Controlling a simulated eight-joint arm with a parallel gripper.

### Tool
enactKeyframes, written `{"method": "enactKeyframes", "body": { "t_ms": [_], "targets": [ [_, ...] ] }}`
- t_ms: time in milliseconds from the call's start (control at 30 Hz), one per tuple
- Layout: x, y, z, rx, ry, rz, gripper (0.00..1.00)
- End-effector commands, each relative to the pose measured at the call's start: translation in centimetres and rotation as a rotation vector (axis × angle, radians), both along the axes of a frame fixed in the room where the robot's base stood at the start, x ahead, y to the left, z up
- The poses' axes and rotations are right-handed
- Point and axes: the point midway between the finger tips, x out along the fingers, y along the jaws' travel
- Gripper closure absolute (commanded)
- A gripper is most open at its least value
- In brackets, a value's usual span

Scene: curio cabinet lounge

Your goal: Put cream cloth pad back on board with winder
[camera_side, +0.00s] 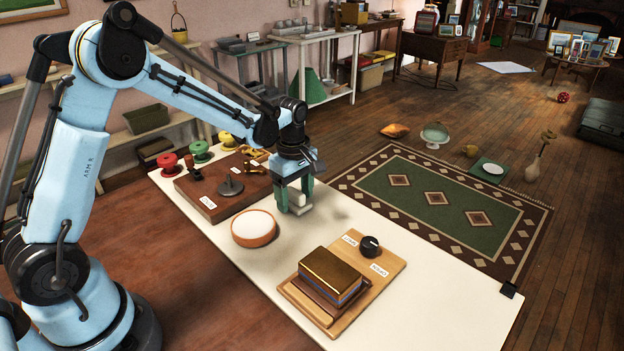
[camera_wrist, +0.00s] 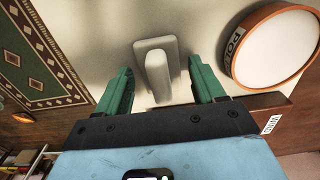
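The cream cloth pad (camera_side: 297,198) is a small pale block with a raised grip, standing on the white tabletop. It also shows in the wrist view (camera_wrist: 156,72). My gripper (camera_side: 295,197) is low over the pad, pointing down. In the wrist view its green fingers (camera_wrist: 160,88) stand on either side of the pad, with a narrow gap at each side. A dark brown board (camera_side: 215,212) lies to the left with a small label, a dark grey cone-shaped piece, a wooden-handled piece and a brass piece. I cannot tell which is the winder.
A round terracotta dish (camera_side: 254,240) with white filling, labelled polish, stands close beside the gripper. In front, a light wooden board (camera_side: 387,268) holds a brass-topped block (camera_side: 332,274) and a black knob (camera_side: 371,246). Red, green and yellow spools line the far edge. Tabletop right of the gripper is clear.

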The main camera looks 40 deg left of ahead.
Motion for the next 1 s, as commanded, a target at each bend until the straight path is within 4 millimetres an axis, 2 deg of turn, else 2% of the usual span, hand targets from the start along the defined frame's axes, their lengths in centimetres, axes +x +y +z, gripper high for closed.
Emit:
{"method": "enactKeyframes", "body": {
  "t_ms": [267,433,1000],
  "targets": [
    [0.0,0.0,0.0,0.0,0.0,0.0,0.27],
    [0.0,0.0,0.9,0.0,0.0,0.0,0.27],
    [0.0,0.0,10.4,0.0,0.0,0.0,0.27]
  ]
}}
